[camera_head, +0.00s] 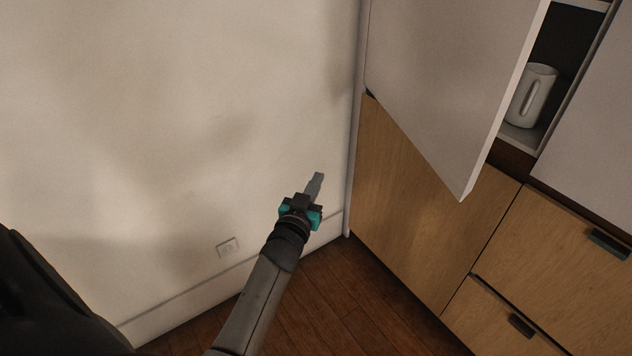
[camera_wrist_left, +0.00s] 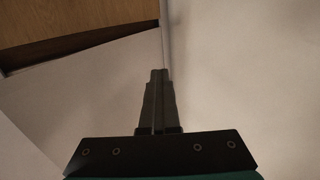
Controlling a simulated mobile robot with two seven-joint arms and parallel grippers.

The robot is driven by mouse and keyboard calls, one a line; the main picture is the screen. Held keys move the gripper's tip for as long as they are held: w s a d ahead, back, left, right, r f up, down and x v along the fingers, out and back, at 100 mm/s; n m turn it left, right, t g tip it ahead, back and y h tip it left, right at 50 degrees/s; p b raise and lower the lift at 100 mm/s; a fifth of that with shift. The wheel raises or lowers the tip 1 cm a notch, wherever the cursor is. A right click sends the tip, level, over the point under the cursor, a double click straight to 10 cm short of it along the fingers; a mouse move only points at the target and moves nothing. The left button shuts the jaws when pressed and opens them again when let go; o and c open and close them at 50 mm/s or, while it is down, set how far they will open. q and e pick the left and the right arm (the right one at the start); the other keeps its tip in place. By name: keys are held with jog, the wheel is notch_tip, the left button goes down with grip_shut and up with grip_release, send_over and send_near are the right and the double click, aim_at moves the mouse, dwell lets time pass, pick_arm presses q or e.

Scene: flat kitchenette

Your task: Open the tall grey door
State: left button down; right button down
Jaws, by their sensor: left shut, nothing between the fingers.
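The tall grey door (camera_head: 450,80) stands partly open in the head view, swung out from the cabinet on its left side. Its free edge faces right, and its lower corner hangs over the wooden fronts below. My left gripper (camera_head: 317,179) is shut and empty, in front of the pale wall, left of and below the door, apart from it in the picture. In the left wrist view the closed fingers (camera_wrist_left: 158,74) point toward a narrow upright strip beside the wall. My right gripper is not in view.
A white kettle-like container (camera_head: 531,96) stands inside the opened cabinet. Wooden lower fronts (camera_head: 415,200) with dark handles (camera_head: 608,244) run below and to the right. The dark wood floor (camera_head: 365,305) is clear.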

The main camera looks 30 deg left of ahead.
pick_arm(q)
jog(key=c, duration=1)
grip_release()
jog(key=shift+o, duration=0.2)
jog(key=shift+s, duration=0.1)
